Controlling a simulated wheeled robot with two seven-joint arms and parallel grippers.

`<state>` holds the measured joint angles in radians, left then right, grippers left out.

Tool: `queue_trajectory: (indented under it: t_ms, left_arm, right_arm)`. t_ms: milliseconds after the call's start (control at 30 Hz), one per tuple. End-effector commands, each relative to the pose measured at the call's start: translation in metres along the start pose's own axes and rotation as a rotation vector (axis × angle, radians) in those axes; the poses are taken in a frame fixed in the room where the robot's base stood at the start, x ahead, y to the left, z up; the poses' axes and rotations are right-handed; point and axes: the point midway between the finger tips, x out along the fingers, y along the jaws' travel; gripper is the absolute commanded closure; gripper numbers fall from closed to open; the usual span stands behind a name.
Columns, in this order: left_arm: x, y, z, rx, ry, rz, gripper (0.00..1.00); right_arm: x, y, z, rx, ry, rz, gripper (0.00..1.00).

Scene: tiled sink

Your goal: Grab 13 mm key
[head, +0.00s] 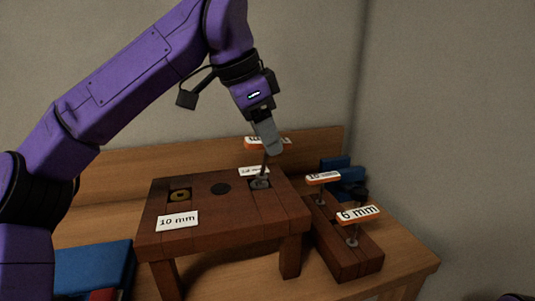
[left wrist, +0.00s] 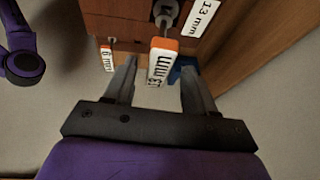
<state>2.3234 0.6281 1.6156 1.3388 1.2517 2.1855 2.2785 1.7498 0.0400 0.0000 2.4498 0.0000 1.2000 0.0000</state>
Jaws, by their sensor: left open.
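The 13 mm key (head: 249,142) has an orange handle with a white label and stands upright in the right-hand socket of the small wooden table (head: 215,225). Its handle is partly hidden behind my left gripper (head: 268,150) in the head view. In the left wrist view, the 13 mm key (left wrist: 157,62) lies between the two open fingers (left wrist: 158,76), with a gap on each side. A white 13 mm label (left wrist: 201,17) lies beside its socket. My right gripper is not in view.
A lower wooden rack (head: 345,248) at the right holds the 10 mm key (head: 323,178) and the 6 mm key (head: 358,214). Blue objects (head: 342,178) stand behind it. A blue box (head: 92,268) sits at the left. A wall closes the back.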

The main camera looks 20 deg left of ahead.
Motion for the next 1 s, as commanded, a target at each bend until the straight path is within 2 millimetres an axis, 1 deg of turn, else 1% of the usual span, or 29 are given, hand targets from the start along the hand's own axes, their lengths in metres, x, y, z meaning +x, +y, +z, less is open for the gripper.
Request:
queue_trajectory:
  t_ms: [33, 133, 367, 400, 467, 500, 533, 867, 967, 1000]
  left_arm:
    - [0.009, 0.000, 0.001, 0.001, -0.001, 0.002, 0.45]
    - [0.018, 0.000, 0.001, 0.000, 0.001, 0.000, 0.45]
    - [0.020, -0.001, 0.001, -0.001, 0.002, -0.003, 0.45]
    - [0.020, -0.001, 0.001, -0.001, 0.002, -0.003, 0.58]
    - [0.020, -0.001, 0.001, -0.001, 0.001, -0.003, 0.77]
    - [0.020, -0.001, 0.001, -0.001, 0.001, -0.003, 0.90]
    - [0.020, -0.001, 0.001, -0.001, 0.001, -0.003, 1.00]
    - [0.017, -0.001, 0.000, -0.001, 0.001, -0.004, 1.00]
    - [0.008, -0.002, -0.004, -0.003, 0.002, -0.005, 1.00]
    - [0.002, -0.003, -0.006, -0.001, 0.002, -0.006, 1.00]
  right_arm:
    - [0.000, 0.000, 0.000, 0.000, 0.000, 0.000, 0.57]
    - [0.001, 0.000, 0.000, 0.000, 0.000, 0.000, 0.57]
    - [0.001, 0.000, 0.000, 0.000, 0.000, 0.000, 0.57]
    - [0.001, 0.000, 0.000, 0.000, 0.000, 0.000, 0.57]
    - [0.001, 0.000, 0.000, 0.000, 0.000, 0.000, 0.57]
    - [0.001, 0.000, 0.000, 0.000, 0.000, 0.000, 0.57]
    - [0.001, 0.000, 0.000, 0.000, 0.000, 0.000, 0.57]
    - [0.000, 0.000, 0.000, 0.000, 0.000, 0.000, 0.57]
    - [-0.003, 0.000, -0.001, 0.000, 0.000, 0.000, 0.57]
    - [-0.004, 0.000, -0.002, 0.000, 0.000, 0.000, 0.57]
